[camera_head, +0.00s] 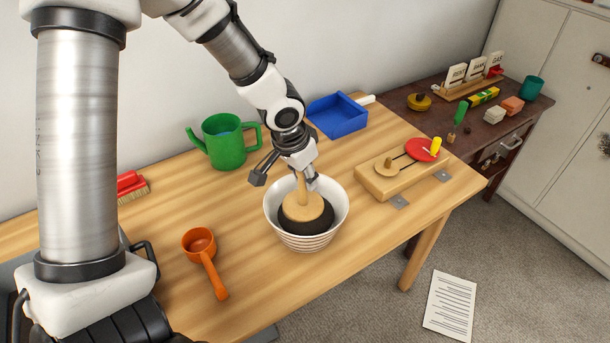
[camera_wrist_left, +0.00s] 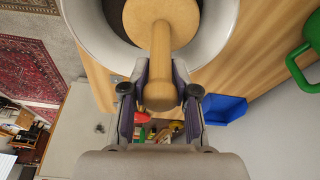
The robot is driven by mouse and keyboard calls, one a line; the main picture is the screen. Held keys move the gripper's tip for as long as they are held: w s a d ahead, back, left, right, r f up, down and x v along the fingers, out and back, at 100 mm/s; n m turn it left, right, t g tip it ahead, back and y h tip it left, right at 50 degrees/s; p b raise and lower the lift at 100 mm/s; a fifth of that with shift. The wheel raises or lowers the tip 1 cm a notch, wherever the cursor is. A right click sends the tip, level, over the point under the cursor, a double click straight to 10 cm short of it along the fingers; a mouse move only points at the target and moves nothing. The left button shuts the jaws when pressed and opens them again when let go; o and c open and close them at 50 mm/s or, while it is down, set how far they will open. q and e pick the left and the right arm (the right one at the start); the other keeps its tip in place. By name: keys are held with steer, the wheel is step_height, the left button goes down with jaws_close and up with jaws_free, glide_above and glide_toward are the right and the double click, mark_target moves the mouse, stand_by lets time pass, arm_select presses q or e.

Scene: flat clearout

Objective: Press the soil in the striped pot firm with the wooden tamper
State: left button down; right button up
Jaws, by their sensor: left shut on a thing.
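The striped pot (camera_head: 307,241) stands on the wooden table, white with thin lines around its lower wall. Dark soil (camera_head: 291,228) shows inside it. The wooden tamper (camera_head: 302,207) is upright in the pot, its round disc on or just over the soil; I cannot tell whether it presses. My left gripper (camera_head: 305,183) is over the pot, shut on the tamper's handle. In the left wrist view the handle (camera_wrist_left: 160,92) lies between the two fingers, and the pot's rim (camera_wrist_left: 88,35) curves around the disc. My right gripper is not in view.
A green watering can (camera_head: 224,143) and a blue dustpan (camera_head: 338,115) stand behind the pot. An orange scoop (camera_head: 208,262) lies to its left front. A wooden board with discs (camera_head: 400,180) is to its right. A red brush (camera_head: 131,186) lies at the left.

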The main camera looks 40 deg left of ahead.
arm_select(q)
steer(key=shift+f+b, duration=0.35)
steer(key=shift+b, duration=0.1)
stand_by(1.2)
step_height(320, 180, up, 7)
steer(key=p, duration=0.6)
steer(key=shift+r, duration=0.1)
stand_by(0.6)
